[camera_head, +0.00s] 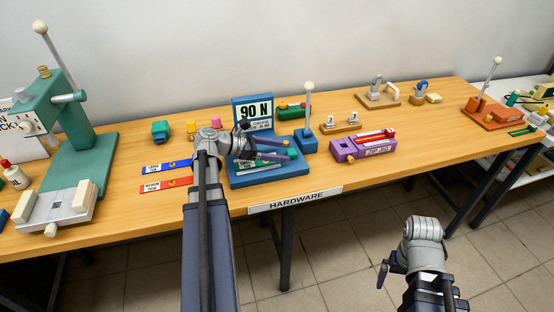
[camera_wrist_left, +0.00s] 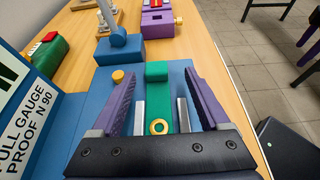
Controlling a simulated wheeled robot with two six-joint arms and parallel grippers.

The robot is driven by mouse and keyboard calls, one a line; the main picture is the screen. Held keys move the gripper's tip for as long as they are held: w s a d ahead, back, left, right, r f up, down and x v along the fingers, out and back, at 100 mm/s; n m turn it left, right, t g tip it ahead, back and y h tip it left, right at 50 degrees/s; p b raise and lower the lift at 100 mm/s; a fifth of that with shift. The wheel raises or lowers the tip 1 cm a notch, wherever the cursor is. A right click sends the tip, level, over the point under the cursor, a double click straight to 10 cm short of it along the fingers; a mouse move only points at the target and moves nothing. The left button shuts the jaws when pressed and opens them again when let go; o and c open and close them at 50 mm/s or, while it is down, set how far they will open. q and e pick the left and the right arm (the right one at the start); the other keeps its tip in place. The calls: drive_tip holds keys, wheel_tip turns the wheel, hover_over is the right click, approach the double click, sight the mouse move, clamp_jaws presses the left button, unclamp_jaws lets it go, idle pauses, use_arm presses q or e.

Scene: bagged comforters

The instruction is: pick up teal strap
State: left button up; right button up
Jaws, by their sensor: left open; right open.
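The teal strap (camera_wrist_left: 155,95), green-teal with a thicker block at its far end and a yellow ring at its near end, lies on the blue base of the 90 N gauge (camera_head: 240,182). In the head view my left gripper mostly hides it. My left gripper (camera_wrist_left: 157,74) is open, with purple fingers on either side of the strap and a visible gap to each. It also shows over the blue base in the head view (camera_head: 288,149). My right gripper is open and empty, off the table's front edge; its purple fingers show in the left wrist view (camera_wrist_left: 307,52).
A blue block with a white-knobbed lever (camera_head: 307,138) stands right of the gauge. A purple fixture (camera_head: 362,146) is further right. Blue and red label strips (camera_head: 165,186) lie left. A large teal press (camera_head: 85,150) fills the table's left end. The floor in front is clear.

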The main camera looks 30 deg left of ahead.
sight(289, 151)
use_arm(q)
drive_tip(key=x, duration=0.1)
drive_tip(key=b+x, duration=0.1)
drive_tip(key=x, duration=0.2)
drive_tip(key=shift+w+a+f, duration=0.1)
drive_tip(key=shift+a+f, duration=0.15)
drive_tip(key=shift+a, duration=0.05)
drive_tip(key=shift+w+d+b, duration=0.25)
drive_tip(key=shift+w+b, duration=0.05)
drive_tip(key=shift+c, duration=0.3)
clamp_jaws()
